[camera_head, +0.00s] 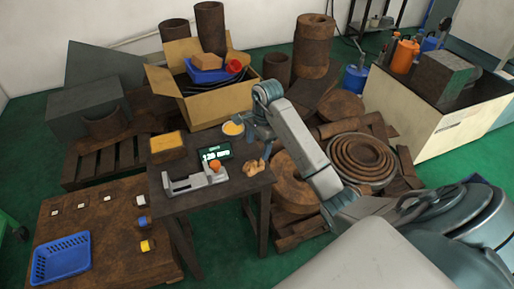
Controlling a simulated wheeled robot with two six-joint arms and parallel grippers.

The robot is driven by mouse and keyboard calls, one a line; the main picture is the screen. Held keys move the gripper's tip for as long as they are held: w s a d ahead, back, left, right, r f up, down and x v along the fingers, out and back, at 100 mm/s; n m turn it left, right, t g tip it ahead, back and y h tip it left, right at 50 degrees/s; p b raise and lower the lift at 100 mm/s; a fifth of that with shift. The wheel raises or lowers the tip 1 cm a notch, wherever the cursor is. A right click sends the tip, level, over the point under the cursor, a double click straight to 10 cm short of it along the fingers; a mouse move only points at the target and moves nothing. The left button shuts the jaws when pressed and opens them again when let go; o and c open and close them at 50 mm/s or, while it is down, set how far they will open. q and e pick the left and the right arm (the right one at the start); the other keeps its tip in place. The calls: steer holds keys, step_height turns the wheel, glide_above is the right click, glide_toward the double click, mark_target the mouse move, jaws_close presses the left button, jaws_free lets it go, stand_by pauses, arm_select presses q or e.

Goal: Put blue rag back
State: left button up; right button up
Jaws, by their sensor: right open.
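I cannot make out a blue rag clearly in the head view. A small crumpled tan piece (254,168) lies on the right side of the small dark table (230,186); what it is I cannot tell. My right gripper (246,133) is open above the table's back right edge, beside a round yellow dish (233,128). It is small and partly hidden by its own wrist, and I see nothing held in it. My left gripper is not in view.
A grey vise-like device (194,181) and a green-lit display (215,153) stand on the small table. A low brown table (112,245) holds a blue basket (60,258). An open cardboard box (215,105) stands behind. Rusty rings (360,160) lie right of my arm.

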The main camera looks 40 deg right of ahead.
mark_target(260, 160)
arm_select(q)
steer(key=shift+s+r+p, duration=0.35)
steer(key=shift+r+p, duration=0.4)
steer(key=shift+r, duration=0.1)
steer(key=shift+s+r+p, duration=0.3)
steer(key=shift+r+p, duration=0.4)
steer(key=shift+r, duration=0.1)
arm_select(e)
steer(key=shift+s+d+r, duration=0.1)
steer(key=shift+d+r, duration=0.05)
steer(key=shift+r, duration=0.9)
steer(key=shift+d+r, duration=0.15)
steer(key=shift+r, duration=0.9)
